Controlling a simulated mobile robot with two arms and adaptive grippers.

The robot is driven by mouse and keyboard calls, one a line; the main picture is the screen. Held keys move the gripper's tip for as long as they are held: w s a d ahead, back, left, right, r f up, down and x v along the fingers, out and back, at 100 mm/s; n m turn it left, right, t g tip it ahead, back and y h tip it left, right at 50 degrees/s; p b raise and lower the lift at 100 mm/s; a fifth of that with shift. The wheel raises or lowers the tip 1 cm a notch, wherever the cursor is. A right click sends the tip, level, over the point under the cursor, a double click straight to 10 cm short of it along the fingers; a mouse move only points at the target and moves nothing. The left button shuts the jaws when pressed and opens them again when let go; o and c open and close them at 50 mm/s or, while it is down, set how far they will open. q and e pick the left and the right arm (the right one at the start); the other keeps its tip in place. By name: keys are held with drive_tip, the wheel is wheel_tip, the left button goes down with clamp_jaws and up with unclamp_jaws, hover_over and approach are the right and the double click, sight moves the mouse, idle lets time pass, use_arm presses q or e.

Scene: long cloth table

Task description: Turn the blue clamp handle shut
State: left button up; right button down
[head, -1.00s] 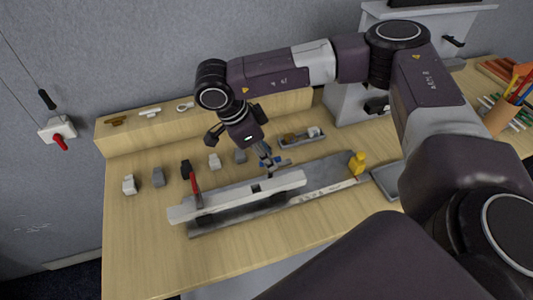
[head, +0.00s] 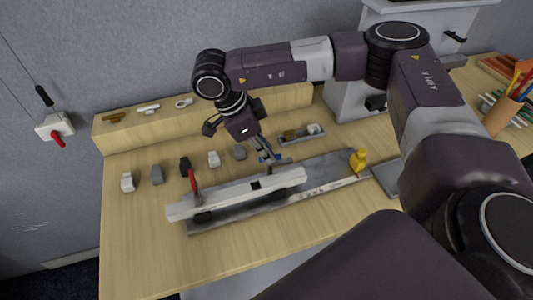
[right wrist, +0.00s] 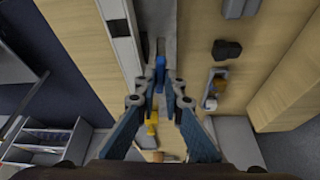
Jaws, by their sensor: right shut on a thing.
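The blue clamp handle (head: 276,156) is at the back edge of a long grey rail, behind a white bar (head: 235,192). My right gripper (head: 266,154) comes down on it from above and behind, and partly hides it. In the right wrist view the blue handle (right wrist: 160,72) stands between the fingertips of my right gripper (right wrist: 160,88), which is shut on it. A red clamp handle (head: 193,182) stands upright near the left end of the white bar. My left gripper is not in view.
The grey rail (head: 320,176) carries a yellow piece (head: 358,161) at its right. Several small blocks (head: 157,174) stand in a row behind the bar. A small tray (head: 302,136) lies behind the gripper. The table front (head: 160,250) is clear.

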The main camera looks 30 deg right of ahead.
drive_tip(key=m+g+b, duration=0.1)
drive_tip(key=m+b, duration=0.1)
drive_tip(key=m, duration=0.1)
drive_tip(key=shift+w+f+y, duration=0.1)
drive_tip(key=shift+w+y, duration=0.1)
drive_tip(key=shift+y, duration=0.2)
drive_tip(key=shift+d+m+g+b, duration=0.15)
drive_tip(key=shift+m+g+b, duration=0.2)
drive_tip(key=shift+m, duration=0.85)
drive_tip(key=m+y, duration=0.1)
drive_tip(key=m, duration=0.1)
drive_tip(key=shift+w+d+m+g+b, duration=0.1)
drive_tip(key=shift+m+g+b, duration=0.15)
drive_tip(key=shift+m+b, duration=0.05)
drive_tip(key=m+y, duration=0.1)
drive_tip(key=m, duration=0.1)
drive_tip(key=m+y, duration=0.1)
drive_tip(key=m, duration=0.2)
drive_tip(key=m+y, duration=0.1)
drive_tip(key=m, duration=0.2)
drive_tip(key=shift+w+d+r+p, duration=0.1)
drive_tip(key=shift+d+r+p, duration=0.15)
drive_tip(key=shift+d+p, duration=0.15)
drive_tip(key=shift+m+y, duration=0.3)
drive_tip(key=shift+m, duration=0.1)
drive_tip(key=c, duration=2)
unclamp_jaws()
drive_tip(key=shift+c, duration=0.2)
drive_tip(key=shift+f, duration=0.1)
